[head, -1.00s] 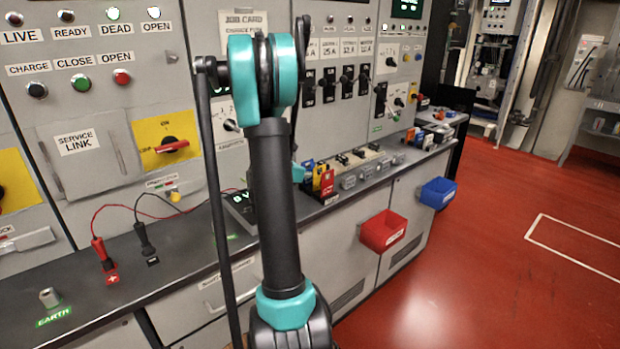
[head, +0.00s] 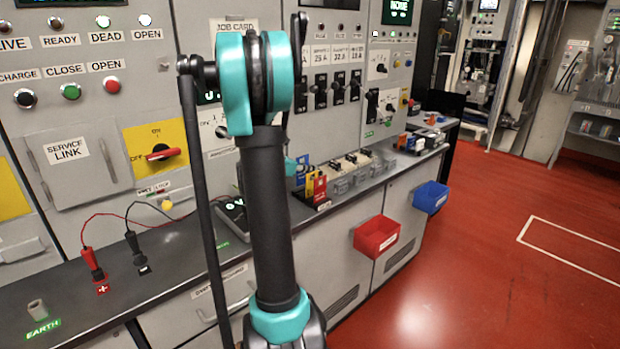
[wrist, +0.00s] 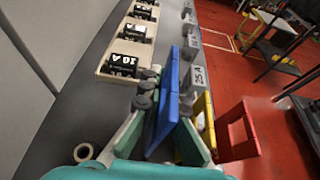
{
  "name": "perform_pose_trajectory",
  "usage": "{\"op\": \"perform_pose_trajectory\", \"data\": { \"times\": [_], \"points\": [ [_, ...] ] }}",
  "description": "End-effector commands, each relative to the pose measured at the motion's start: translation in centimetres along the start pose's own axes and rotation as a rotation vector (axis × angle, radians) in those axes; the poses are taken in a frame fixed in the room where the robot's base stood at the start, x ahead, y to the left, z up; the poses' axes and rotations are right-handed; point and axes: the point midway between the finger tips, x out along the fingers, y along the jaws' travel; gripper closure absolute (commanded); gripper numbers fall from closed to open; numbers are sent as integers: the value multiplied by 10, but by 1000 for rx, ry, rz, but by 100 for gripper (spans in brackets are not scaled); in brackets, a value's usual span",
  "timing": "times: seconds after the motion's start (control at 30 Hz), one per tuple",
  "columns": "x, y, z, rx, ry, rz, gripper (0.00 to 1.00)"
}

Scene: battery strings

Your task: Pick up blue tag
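The blue tag (wrist: 169,92) stands upright on edge in the middle of the wrist view. In the head view the blue tag (head: 303,163) shows just right of my arm, in a small group with yellow and red tags. My gripper (wrist: 160,135) is open, with one green finger on each side of the near end of the blue tag. I cannot tell whether either finger touches it. In the head view my gripper is mostly hidden behind my arm.
A yellow tag (wrist: 206,120) and a red tag (wrist: 238,132) stand right of the blue one. Black-labelled blocks (wrist: 131,62) and grey blocks (wrist: 197,75) line the bench. A roll (wrist: 83,152) lies at left. Red (head: 376,237) and blue (head: 431,197) bins hang on the bench front.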

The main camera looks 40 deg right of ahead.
Motion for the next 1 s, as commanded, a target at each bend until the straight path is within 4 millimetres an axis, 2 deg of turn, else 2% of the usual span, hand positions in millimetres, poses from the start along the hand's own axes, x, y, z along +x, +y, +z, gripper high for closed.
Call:
{"op": "perform_pose_trajectory", "data": {
  "times": [0.3,0.5,0.7,1.0],
  "points": [
    [-31,-1,75,0,0,0,100],
    [-47,0,113,0,0,0,100],
    [-56,0,136,0,0,0,100],
    [-60,0,143,0,0,0,100]
  ]
}}
